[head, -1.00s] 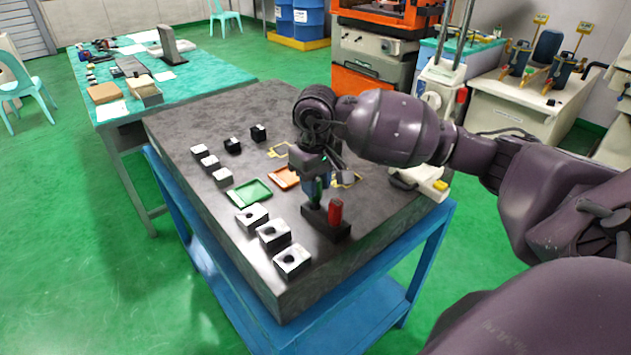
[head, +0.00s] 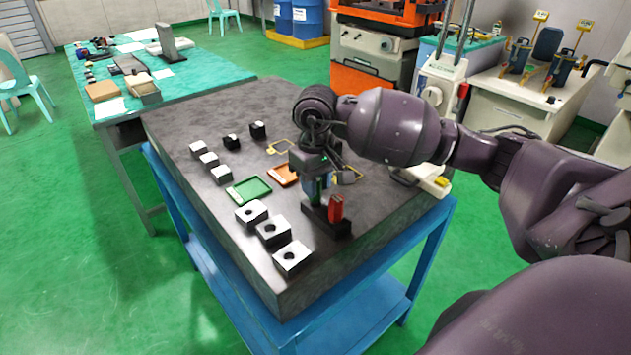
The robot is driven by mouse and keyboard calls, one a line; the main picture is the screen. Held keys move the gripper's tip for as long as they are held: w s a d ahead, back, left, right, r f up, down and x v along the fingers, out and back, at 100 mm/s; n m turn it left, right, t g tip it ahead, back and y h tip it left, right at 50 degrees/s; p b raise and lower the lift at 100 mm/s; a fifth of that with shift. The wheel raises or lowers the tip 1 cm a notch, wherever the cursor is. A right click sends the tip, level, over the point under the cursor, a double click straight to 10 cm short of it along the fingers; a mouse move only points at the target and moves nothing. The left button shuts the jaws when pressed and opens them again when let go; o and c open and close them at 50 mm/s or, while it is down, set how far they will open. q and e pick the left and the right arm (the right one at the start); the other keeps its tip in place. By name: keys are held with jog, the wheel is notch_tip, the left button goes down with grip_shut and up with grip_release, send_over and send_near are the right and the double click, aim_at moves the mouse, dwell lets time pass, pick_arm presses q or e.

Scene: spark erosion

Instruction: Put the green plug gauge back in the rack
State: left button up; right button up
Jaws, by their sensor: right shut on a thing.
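My right gripper (head: 315,178) points down over the granite table and is shut on the green plug gauge (head: 317,192). The gauge looks upright and is partly covered by the fingers. It is at the far left end of the dark rack (head: 342,229). I cannot tell whether its lower end is inside a rack hole or just above it. A red plug gauge (head: 336,207) stands in the rack's near right part. A blue patch (head: 308,184) shows beside the green gauge, and I cannot tell what it belongs to. My left gripper is not in view.
A green tray (head: 250,190) and an orange tray (head: 284,175) lie left of the rack. Several metal blocks with holes (head: 272,232) line the table's left edge. Small dark blocks (head: 258,130) stand farther back. A white device (head: 433,181) is at the right edge.

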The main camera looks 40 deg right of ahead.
jog(key=shift+f, duration=0.3)
dwell(0.5)
jog(key=o, duration=1)
jog(key=shift+o, duration=0.2)
jog(key=shift+r, duration=0.1)
notch_tip(320, 180, up, 9)
jog(key=shift+f+b, duration=0.1)
jog(key=shift+b, duration=0.25)
jog(key=shift+r, duration=0.9)
